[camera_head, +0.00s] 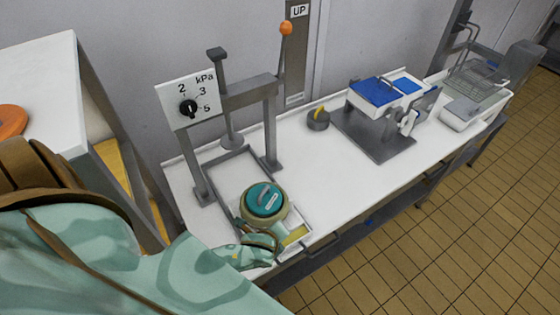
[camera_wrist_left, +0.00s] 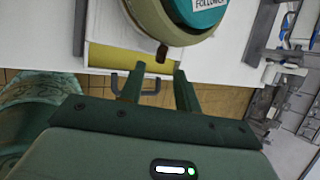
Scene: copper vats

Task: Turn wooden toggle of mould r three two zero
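The mould is a round beige pot (camera_head: 283,214) with a teal follower lid (camera_head: 264,197). It stands on the tray under the press frame and also shows at the top of the left wrist view (camera_wrist_left: 160,25). A small brown wooden toggle (camera_wrist_left: 161,52) sticks out from its rim on the near side. My left gripper (camera_wrist_left: 160,70) is open, its two green fingers apart, with the toggle just ahead of and between the tips. I cannot tell whether a finger touches it. In the head view this gripper (camera_head: 262,240) is beside the mould's near side. My right gripper is out of view.
A grey press frame (camera_head: 250,92) with a kPa dial (camera_head: 188,107) and an orange-knobbed lever (camera_head: 286,28) stands behind the mould. A yellow strip (camera_wrist_left: 130,60) lies near the toggle. A balance with blue pans (camera_head: 375,91) stands further right.

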